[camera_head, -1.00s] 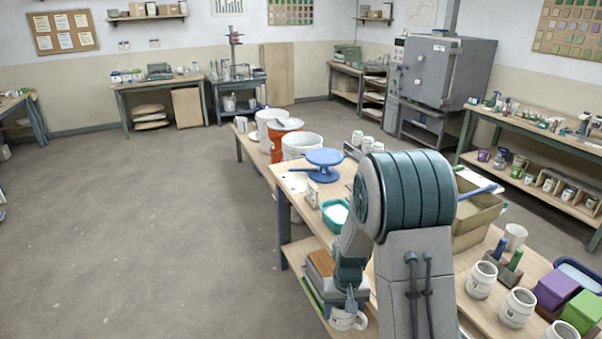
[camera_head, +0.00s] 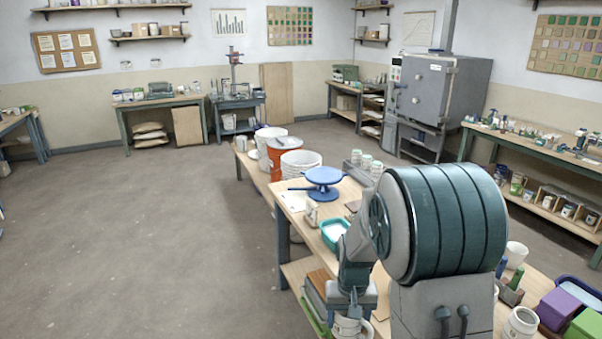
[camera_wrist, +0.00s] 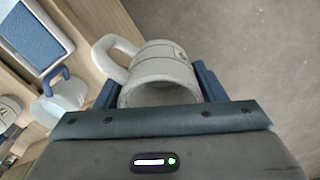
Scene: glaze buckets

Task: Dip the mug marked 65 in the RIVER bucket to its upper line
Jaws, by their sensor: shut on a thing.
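My gripper (camera_head: 352,300) is shut on a pale grey mug (camera_head: 347,327), held low beside the near end of the bench. In the wrist view the mug (camera_wrist: 165,68) sits between the blue fingers of my gripper (camera_wrist: 158,88), its handle to the left and its rim towards the camera. A small dark mark shows on its side but is too small to read. On the far bench stand a white ribbed bucket (camera_head: 300,164), an orange bucket (camera_head: 277,165) and another white bucket (camera_head: 265,135). No bucket name can be read.
A blue banding wheel (camera_head: 323,178) and a teal tray (camera_head: 334,234) stand on the near bench (camera_head: 294,203). Another mug (camera_head: 521,322) and green and purple boxes (camera_head: 560,308) are at right. Open floor (camera_head: 150,240) lies left of the benches.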

